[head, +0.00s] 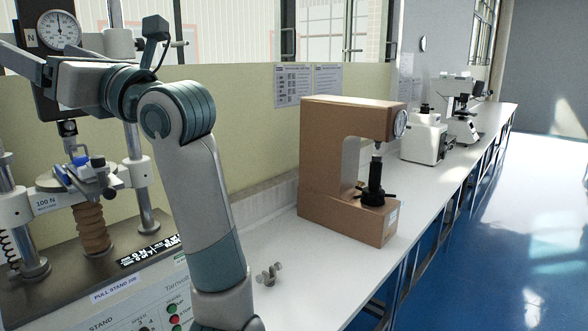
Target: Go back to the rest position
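One arm of mine, which I take for the left, rises from the bottom left of the head view and bends over to the left at its top. Its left gripper (22,62) is at the left edge, in front of the upper part of the pull stand (118,285). The gripper is partly cut off by the frame, so I cannot tell whether it is open or shut. I see nothing held in it. My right gripper and arm are not in view.
A force gauge dial (58,30) tops the pull stand, close to my wrist. A brown hardness tester (320,160) stands on the white bench (330,270), with white instruments (425,138) farther back. A small metal part (270,273) lies near my forearm. Blue floor (500,240) at right is clear.

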